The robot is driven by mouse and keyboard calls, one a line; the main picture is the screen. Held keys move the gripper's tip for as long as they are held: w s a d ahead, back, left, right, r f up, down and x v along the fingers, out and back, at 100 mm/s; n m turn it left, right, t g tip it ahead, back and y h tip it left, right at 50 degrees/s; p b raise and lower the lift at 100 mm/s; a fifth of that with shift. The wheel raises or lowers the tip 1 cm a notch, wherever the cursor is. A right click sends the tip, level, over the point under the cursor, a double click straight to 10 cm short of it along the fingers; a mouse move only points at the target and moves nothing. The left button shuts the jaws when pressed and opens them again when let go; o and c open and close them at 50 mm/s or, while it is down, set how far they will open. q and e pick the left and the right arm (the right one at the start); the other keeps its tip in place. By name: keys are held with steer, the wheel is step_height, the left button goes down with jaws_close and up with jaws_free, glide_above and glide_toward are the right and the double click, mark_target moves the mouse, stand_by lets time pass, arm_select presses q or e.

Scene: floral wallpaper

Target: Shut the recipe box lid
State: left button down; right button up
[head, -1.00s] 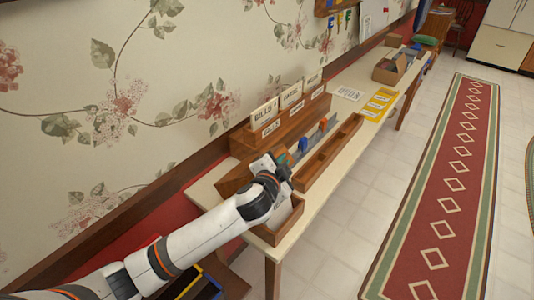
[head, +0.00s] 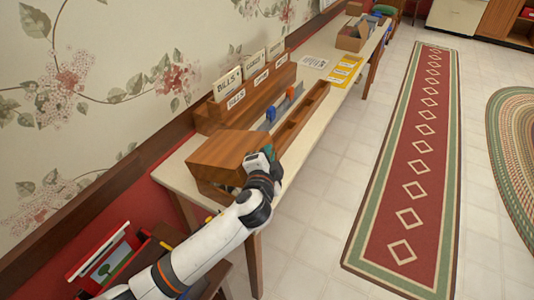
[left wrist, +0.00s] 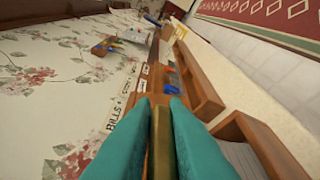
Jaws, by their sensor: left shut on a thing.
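The recipe box is brown wood at the near end of the narrow table. Its lid (head: 222,155) shows broad side up in the head view, over the box body (head: 212,191). My left gripper (head: 268,156) is at the lid's right edge. In the left wrist view its teal fingers are shut on the lid's edge (left wrist: 161,140). At the lower right of that view, the open box (left wrist: 262,140) shows pale cards (left wrist: 243,158) inside, so the lid stands partly open. My arm hides part of the box in the head view. My right gripper is not in view.
A wooden sorter (head: 245,106) with labelled cards stands against the wall behind the box. A long wooden tray (head: 302,115) lies along the table (head: 325,118). A yellow sheet (head: 345,70) lies farther off. The floor to the right is clear.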

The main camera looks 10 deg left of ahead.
arm_select(q)
steer(key=shift+f, duration=0.2)
steer(key=c, duration=1.5)
jaws_free()
steer(key=shift+r, duration=0.1)
steer(key=s, duration=0.4)
steer(key=s+r+b, duration=0.1)
steer(key=s, duration=0.3)
steer(key=s+r, duration=0.1)
steer(key=s, duration=0.3)
steer(key=shift+d, duration=0.1)
